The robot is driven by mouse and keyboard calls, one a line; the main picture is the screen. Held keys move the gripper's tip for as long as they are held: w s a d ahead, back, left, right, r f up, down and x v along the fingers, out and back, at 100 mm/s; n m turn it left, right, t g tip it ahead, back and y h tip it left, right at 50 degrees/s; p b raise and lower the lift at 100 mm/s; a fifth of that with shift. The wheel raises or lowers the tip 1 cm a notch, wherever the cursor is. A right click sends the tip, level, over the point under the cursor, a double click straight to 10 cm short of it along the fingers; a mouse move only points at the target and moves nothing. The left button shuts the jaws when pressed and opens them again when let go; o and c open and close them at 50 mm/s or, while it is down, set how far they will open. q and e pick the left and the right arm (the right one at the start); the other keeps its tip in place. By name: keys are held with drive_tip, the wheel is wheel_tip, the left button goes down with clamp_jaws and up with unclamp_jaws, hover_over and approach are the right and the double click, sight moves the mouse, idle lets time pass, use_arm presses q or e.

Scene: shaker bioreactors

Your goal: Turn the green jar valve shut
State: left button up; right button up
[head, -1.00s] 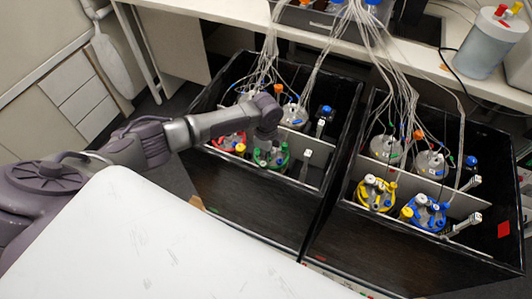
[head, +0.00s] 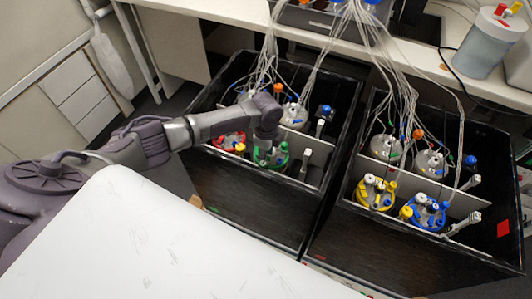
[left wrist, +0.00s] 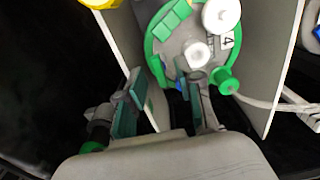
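The green jar (head: 281,158) stands in the front right of the left black box, with a green ring around its grey lid. In the left wrist view the lid (left wrist: 175,45) carries white caps, a "4" label, a green fitting with a clear tube and small blue parts near my right-hand finger. I cannot tell which part is the valve. My left gripper (head: 266,152) is over the jar's lid; in the left wrist view its fingers (left wrist: 163,100) are spread apart at the jar's near edge, with nothing clearly held. My right gripper is not in view.
A red-ringed jar (head: 230,141) stands left of the green jar. Many tubes (head: 268,62) hang into the box from above. The right box holds yellow (head: 376,193) and blue (head: 427,213) jars.

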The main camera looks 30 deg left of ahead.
use_arm(q)
wheel_tip(320, 180, up, 12)
idle(0.6)
idle(0.4)
